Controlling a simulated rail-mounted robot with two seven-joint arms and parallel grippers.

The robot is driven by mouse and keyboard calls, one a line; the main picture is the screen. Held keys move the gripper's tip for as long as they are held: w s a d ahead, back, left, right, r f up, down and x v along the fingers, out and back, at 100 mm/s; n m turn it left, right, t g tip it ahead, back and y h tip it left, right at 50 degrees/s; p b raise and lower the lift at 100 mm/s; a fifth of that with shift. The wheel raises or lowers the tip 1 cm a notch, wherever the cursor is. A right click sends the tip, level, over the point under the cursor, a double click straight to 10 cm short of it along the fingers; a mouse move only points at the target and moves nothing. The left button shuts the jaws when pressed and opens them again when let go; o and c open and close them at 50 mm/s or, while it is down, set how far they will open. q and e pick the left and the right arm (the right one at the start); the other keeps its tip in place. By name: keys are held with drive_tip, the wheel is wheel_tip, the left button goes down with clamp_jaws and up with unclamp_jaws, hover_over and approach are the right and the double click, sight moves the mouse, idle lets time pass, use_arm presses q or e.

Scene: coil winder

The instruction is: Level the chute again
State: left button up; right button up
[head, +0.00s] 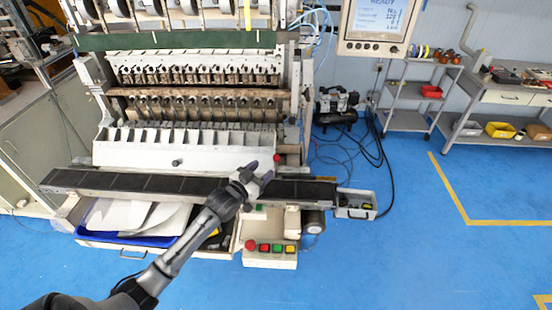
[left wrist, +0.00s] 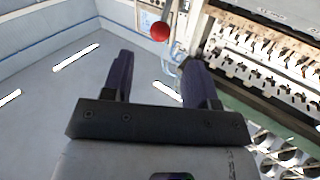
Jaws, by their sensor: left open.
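The chute (head: 190,148), a pale sloping panel split by upright ribs, spans the front of the winding machine. A small black knob (head: 177,162) sits on its lower face. Whether the chute is level or tilted I cannot tell. A red ball (head: 278,158) shows at its right end; a red ball (left wrist: 159,31) also shows in the left wrist view, beyond the fingertips. My left gripper (head: 258,172) is open and empty over the belt, just left of and below the red ball, apart from it. Its two dark fingers also show in the left wrist view (left wrist: 158,65). My right gripper is not in view.
A dark belt (head: 130,183) runs across below the chute, with a small grey bin (head: 356,204) at its right end. Under it are a blue tray (head: 100,234) with white sheets and a button box (head: 270,256). Open blue floor lies to the right.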

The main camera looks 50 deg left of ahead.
sight(274, 160)
use_arm(q)
drive_tip(key=w, duration=0.2)
drive_tip(key=w+a, duration=0.1)
drive_tip(key=w, duration=0.4)
drive_tip(key=shift+w+a, duration=0.15)
drive_tip(key=shift+w, duration=0.2)
drive_tip(key=shift+c, duration=0.3)
clamp_jaws()
